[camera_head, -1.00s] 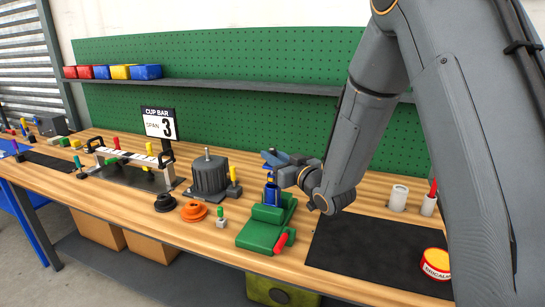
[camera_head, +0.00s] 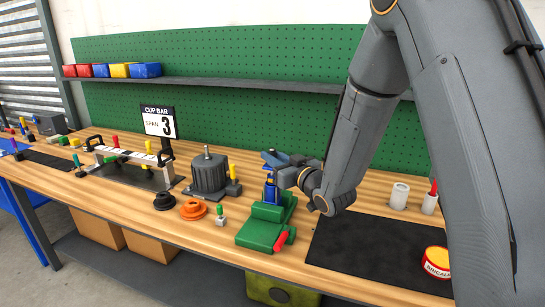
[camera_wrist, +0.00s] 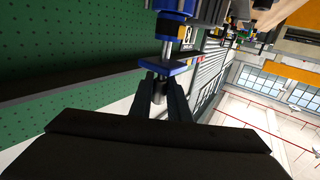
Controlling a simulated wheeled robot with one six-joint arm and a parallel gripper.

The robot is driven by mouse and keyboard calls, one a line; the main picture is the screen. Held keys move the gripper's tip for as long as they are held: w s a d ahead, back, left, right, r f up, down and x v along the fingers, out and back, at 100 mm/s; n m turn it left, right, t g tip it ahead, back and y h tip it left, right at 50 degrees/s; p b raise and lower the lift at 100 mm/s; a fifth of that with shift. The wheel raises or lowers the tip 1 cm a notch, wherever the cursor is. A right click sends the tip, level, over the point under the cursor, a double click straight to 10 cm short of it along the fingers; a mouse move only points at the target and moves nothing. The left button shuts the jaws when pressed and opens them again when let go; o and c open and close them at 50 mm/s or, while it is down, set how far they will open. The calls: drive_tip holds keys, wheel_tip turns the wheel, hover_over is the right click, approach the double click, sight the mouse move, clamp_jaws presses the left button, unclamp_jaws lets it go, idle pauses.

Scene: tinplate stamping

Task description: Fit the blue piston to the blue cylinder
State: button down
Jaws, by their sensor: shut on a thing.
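My gripper (camera_wrist: 160,90) is shut on the blue piston (camera_wrist: 172,67), with its two dark fingers around the metal rod. The piston's blue disc lies just beyond the fingertips. A metal rod runs from the disc to the blue cylinder (camera_wrist: 175,6) at the top edge of the wrist view; whether the rod is inside it is unclear. In the head view the blue cylinder (camera_head: 270,194) stands upright at the green vise (camera_head: 264,224). My gripper (camera_head: 280,168) is at its top, right beside it. The contact between piston and cylinder is too small to tell.
A grey motor (camera_head: 208,177), an orange ring (camera_head: 193,209) and a black ring (camera_head: 164,201) stand left of the vise. A dark mat (camera_head: 360,250) with a red-yellow tin (camera_head: 437,262) lies right. White cups (camera_head: 399,196) stand behind it.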

drive_tip(key=shift+f+b, duration=1.95)
drive_tip(key=shift+f, duration=0.75)
drive_tip(key=c, duration=1.6)
unclamp_jaws()
drive_tip(key=b+v, duration=0.1)
drive_tip(key=v, duration=0.6)
drive_tip(key=shift+s+d+b, duration=0.2)
drive_tip(key=shift+s+b, duration=0.1)
drive_tip(key=shift+s, duration=0.05)
